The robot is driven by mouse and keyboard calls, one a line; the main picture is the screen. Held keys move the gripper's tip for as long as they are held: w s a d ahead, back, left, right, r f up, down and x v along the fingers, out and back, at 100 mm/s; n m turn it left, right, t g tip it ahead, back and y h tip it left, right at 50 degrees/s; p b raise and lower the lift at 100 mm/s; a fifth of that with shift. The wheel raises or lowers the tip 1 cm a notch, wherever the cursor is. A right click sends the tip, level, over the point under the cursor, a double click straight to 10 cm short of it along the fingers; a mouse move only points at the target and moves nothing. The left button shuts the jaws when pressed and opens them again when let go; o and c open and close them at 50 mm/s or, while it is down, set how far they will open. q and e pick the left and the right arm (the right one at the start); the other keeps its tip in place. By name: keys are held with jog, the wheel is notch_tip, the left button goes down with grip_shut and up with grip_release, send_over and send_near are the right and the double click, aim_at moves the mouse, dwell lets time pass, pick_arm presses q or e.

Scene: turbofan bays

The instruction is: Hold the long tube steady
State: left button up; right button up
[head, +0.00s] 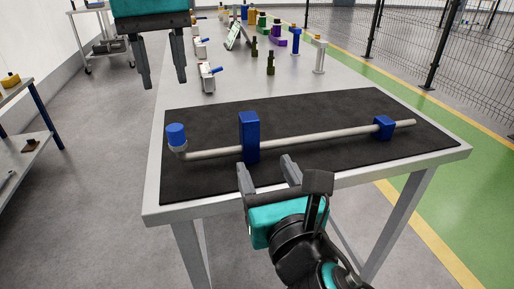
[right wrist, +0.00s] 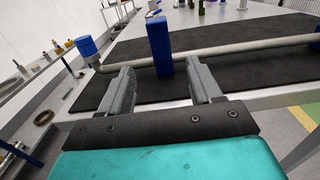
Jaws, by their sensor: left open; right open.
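The long tube (head: 310,137) is pale grey and lies across a black mat (head: 330,109) on the table. Its left end bends up to a blue cap (head: 176,134). A tall blue block (head: 250,138) stands at the tube left of its middle, and a smaller blue block (head: 383,127) is near its right end. My right gripper (head: 269,172) is open at the mat's front edge, in front of the tube and apart from it. In the right wrist view the tube (right wrist: 240,47) passes beyond the open fingers (right wrist: 162,87). My left gripper (head: 164,80) is open and empty, high at the upper left.
Several small fittings and bottles stand on the table behind the mat, including a white one with a blue handle (head: 208,77) and a white-and-blue one (head: 319,54). Shelving (head: 30,125) stands at the left, a wire fence (head: 440,50) at the right. The mat behind the tube is clear.

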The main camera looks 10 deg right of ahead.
aim_at(252, 140)
jog(key=w, duration=0.6)
jog(key=w+a, duration=0.1)
jog(key=w, duration=0.3)
jog(key=shift+a, duration=0.1)
jog(key=shift+c, duration=0.4)
